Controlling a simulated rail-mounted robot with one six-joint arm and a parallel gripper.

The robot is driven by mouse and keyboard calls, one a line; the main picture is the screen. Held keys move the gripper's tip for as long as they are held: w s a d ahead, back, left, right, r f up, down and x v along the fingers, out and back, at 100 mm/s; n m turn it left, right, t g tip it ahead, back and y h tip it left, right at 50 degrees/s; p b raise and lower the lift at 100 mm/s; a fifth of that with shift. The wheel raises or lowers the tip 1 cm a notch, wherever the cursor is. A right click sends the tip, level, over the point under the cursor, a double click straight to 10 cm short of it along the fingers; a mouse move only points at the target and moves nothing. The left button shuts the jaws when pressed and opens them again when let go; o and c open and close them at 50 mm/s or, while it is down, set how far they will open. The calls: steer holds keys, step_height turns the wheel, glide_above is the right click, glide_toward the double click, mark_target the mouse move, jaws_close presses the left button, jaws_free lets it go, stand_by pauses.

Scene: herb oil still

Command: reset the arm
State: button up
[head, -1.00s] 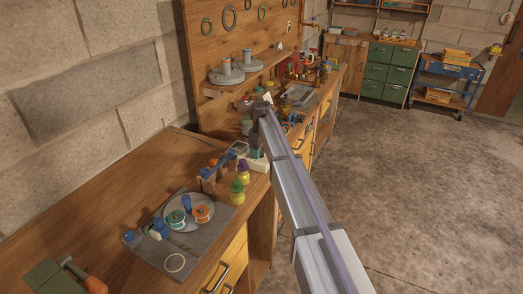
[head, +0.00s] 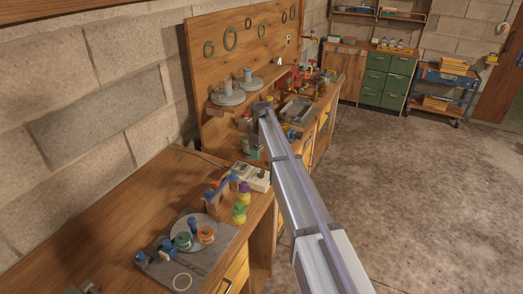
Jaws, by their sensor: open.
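My arm reaches from the lower right of the head view up to the middle, over the workbench (head: 130,215). My gripper (head: 253,145) hangs below the arm's dark far end, near the right end of the front bench. It is small and partly merged with things behind it. I see nothing held in it, but its fingertips are not clear.
A grey mat (head: 222,243) carries a round plate with teal and orange spools. Yellow-green bottles (head: 239,212) and a white box (head: 255,175) stand near the gripper. A wooden pegboard (head: 215,125) rises behind. The concrete floor (head: 430,190) at right is clear.

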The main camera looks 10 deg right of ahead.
steer(key=s+f+m+b, duration=0.1)
steer(key=s+m, duration=0.7)
steer(key=s, duration=3.2)
steer(key=shift+f+b, duration=0.35)
steer(key=shift+f, duration=0.05)
